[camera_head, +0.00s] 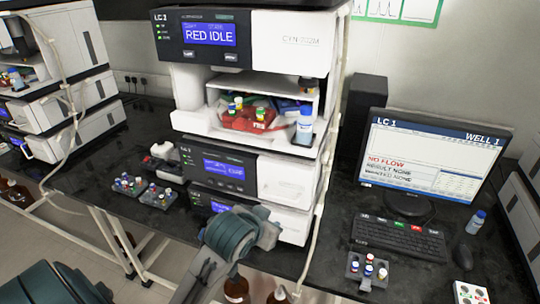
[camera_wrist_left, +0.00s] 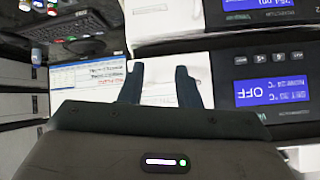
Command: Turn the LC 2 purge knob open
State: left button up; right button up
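A module display reading OFF (camera_wrist_left: 270,92) is upside down at the right. My right gripper is not in view.
More vial racks (camera_head: 130,187) lie left of the stack. A blue-capped bottle (camera_head: 304,125) stands in its open bay. A cable runs down the stack's right side.

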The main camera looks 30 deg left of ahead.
pick_arm(q)
jog(key=w+a+r+t, duration=0.1)
jog(key=w+r+t, duration=0.15)
jog(key=r, duration=0.55)
jog(key=w+r+t, duration=0.2)
jog(key=w+r, duration=0.2)
jog(key=r, duration=0.4)
jog(key=s+a+r+n+t+y, duration=0.1)
jog(key=s+r+t, duration=0.15)
jog(key=r, duration=0.85)
jog(key=s+a+r+n+t+y, duration=0.1)
jog(key=r+t, duration=0.2)
jog(key=r, duration=0.9)
jog(key=s+a+r+n+t+y, duration=0.1)
jog(key=r+t, duration=0.1)
jog(key=r, duration=0.9)
jog(key=shift+y, duration=0.4)
jog(key=p+x, duration=0.4)
jog(key=x, duration=0.5)
jog(key=shift+w+a, duration=0.2)
jog(key=shift+w+a+r+p, duration=0.15)
jog(key=shift+w+p, duration=0.15)
jog(key=shift+w, duration=0.2)
grip_shut()
